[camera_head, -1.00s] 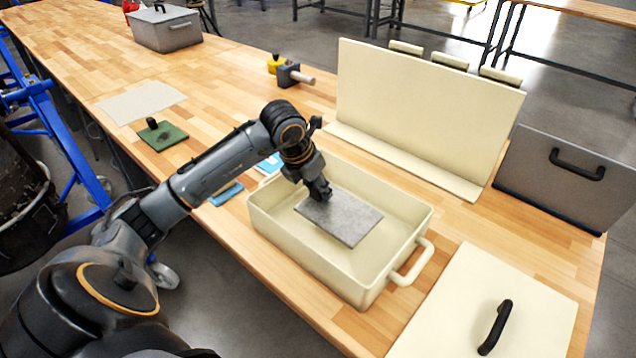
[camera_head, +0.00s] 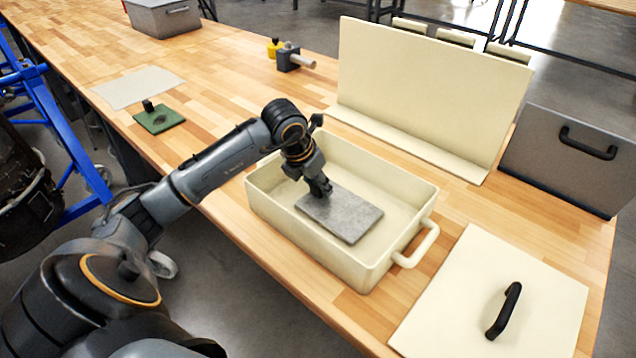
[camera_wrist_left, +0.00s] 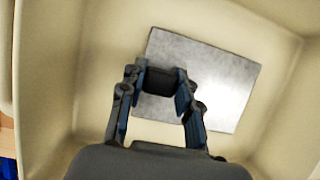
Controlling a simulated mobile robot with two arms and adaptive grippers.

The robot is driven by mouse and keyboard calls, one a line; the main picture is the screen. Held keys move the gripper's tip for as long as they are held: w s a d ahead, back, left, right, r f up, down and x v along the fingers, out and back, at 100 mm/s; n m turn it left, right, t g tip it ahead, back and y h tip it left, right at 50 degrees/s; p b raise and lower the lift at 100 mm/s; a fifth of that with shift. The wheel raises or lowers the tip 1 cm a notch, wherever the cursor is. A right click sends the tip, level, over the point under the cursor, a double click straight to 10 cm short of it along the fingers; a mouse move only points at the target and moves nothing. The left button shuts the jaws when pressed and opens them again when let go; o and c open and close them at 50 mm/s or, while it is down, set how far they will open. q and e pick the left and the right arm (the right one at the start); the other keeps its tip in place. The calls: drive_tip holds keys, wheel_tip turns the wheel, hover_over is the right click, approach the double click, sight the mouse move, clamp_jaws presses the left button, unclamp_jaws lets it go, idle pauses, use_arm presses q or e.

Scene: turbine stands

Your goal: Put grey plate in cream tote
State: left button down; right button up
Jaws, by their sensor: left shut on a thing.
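The grey plate (camera_head: 352,216) is a flat, mottled rectangle inside the cream tote (camera_head: 300,238), near the middle of its floor. I cannot tell if it touches the floor. My left gripper (camera_head: 321,189) reaches down into the tote over the plate's left part. In the left wrist view, my left gripper (camera_wrist_left: 158,80) is shut on a dark block at the edge of the plate (camera_wrist_left: 222,88), which seems to be its grip. The tote walls (camera_wrist_left: 45,90) surround both. My right gripper is not in view.
A cream lid with a black handle (camera_head: 490,300) lies right of the tote. An upright cream panel (camera_head: 430,90) stands behind it. A grey case (camera_head: 560,160) is at the right. A green plate (camera_head: 160,120) and a pale sheet (camera_head: 137,87) lie on the bench at left.

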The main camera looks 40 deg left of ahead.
use_arm(q)
drive_tip(key=shift+f, duration=0.1)
drive_tip(key=c, duration=0.9)
unclamp_jaws()
drive_tip(key=shift+o, duration=0.9)
drive_tip(key=shift+f, duration=0.1)
drive_tip(key=shift+p+v, duration=0.4)
drive_tip(key=shift+v, duration=0.55)
drive_tip(key=shift+p+v, duration=1.1)
drive_tip(key=shift+v, duration=1.5)
